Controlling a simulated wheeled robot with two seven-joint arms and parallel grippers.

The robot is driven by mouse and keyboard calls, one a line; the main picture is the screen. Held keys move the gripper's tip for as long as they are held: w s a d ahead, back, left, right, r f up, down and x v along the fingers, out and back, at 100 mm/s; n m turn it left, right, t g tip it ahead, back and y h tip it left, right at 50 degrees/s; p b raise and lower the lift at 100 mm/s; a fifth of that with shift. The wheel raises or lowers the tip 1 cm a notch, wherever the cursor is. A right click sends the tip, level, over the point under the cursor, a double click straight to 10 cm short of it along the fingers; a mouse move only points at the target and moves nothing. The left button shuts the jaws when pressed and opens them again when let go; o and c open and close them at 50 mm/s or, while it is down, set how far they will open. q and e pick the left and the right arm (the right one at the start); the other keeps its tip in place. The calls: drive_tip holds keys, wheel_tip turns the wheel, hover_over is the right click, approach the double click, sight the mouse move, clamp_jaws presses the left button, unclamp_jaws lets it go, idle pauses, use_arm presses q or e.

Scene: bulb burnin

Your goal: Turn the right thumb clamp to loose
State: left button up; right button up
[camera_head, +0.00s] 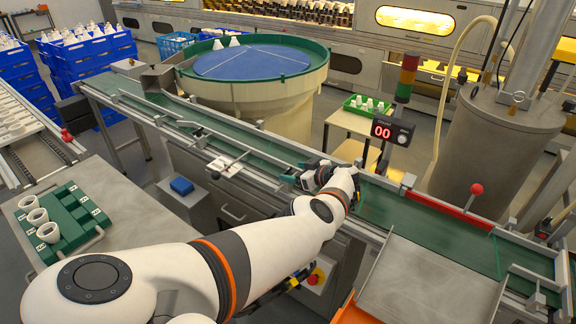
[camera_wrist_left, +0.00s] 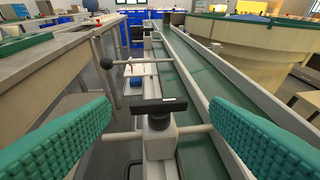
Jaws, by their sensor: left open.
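The near thumb clamp is a grey block with a black bar handle (camera_wrist_left: 160,106) on top, lying crosswise to the rail in the left wrist view. A metal rod runs through the block to both sides. My left gripper (camera_wrist_left: 160,103) is open, with its green ribbed pads on either side of the handle and apart from it. In the head view my left gripper (camera_head: 313,178) is at the conveyor's near rail and hides most of this clamp. A second clamp (camera_head: 228,166) sits further left on the rail.
The green conveyor belt (camera_head: 430,228) runs beside the clamps. A round feeder bowl (camera_head: 262,98) stands behind it. A display reading 00 (camera_head: 380,160) is beyond the rail. A red-knobbed lever (camera_head: 476,190) rises at right. A black ball knob (camera_wrist_left: 106,63) stands out left of the rail.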

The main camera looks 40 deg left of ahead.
use_arm(q)
drive_tip(key=p+v, duration=0.1)
drive_tip(key=v, duration=0.6)
drive_tip(key=shift+d+p, duration=0.25)
drive_tip(key=shift+p, duration=0.05)
drive_tip(key=shift+s, duration=0.15)
